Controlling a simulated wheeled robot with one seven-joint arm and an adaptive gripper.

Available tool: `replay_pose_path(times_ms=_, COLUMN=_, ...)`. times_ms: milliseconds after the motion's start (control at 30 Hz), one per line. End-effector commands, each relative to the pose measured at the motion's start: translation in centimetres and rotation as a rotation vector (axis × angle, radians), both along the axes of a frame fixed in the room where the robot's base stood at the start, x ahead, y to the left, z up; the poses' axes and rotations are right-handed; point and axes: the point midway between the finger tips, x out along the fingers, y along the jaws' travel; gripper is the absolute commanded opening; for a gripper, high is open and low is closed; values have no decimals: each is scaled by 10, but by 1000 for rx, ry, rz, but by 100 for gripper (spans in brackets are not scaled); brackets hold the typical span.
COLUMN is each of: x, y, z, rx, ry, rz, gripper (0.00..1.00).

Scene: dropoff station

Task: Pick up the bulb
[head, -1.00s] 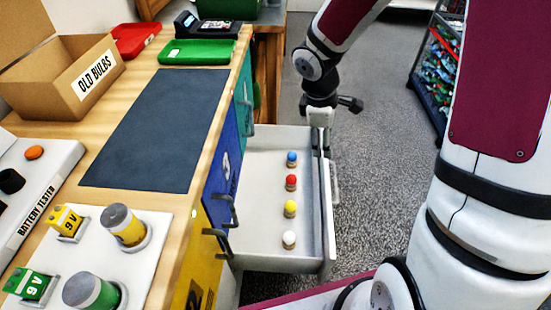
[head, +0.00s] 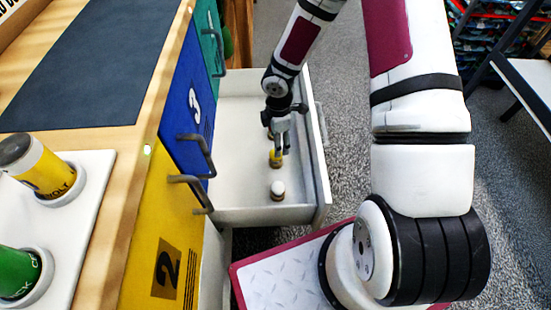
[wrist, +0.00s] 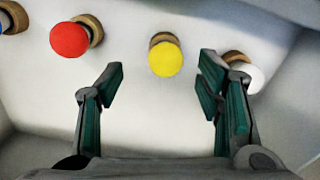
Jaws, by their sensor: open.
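Several small bulbs stand in a row in an open white drawer. In the wrist view they are a blue bulb (wrist: 14,18) at the left edge, a red bulb (wrist: 69,40), a yellow bulb (wrist: 166,59) and a white bulb (wrist: 249,77). My gripper (wrist: 160,78) is open and empty, with the yellow bulb ahead between its fingers. The right finger partly covers the white bulb. In the head view my gripper (head: 281,150) is over the drawer at the yellow bulb (head: 275,158). The white bulb (head: 277,190) stands nearer the front; my gripper hides the others.
The drawer (head: 262,214) has raised walls around the bulbs. A wooden workbench (head: 128,150) with a dark mat (head: 85,60) stands to the left. Drawer handles (head: 197,152) stick out from its blue and yellow fronts. Grey floor lies right of the drawer.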

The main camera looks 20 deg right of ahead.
Motion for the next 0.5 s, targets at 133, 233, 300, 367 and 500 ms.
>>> replay_pose_path(times_ms=133, x=0, y=0, z=-20, rx=-1, ry=1, rz=0, gripper=60)
replay_pose_path(times_ms=233, x=0, y=0, z=-24, rx=0, ry=0, rz=1, gripper=60)
replay_pose_path(times_ms=300, x=0, y=1, z=-27, rx=0, ry=0, rz=0, gripper=60)
replay_pose_path(times_ms=367, x=-1, y=2, z=-32, rx=0, ry=0, rz=0, gripper=60)
replay_pose_path(times_ms=500, x=-5, y=7, z=-49, rx=-1, ry=1, rz=1, gripper=60)
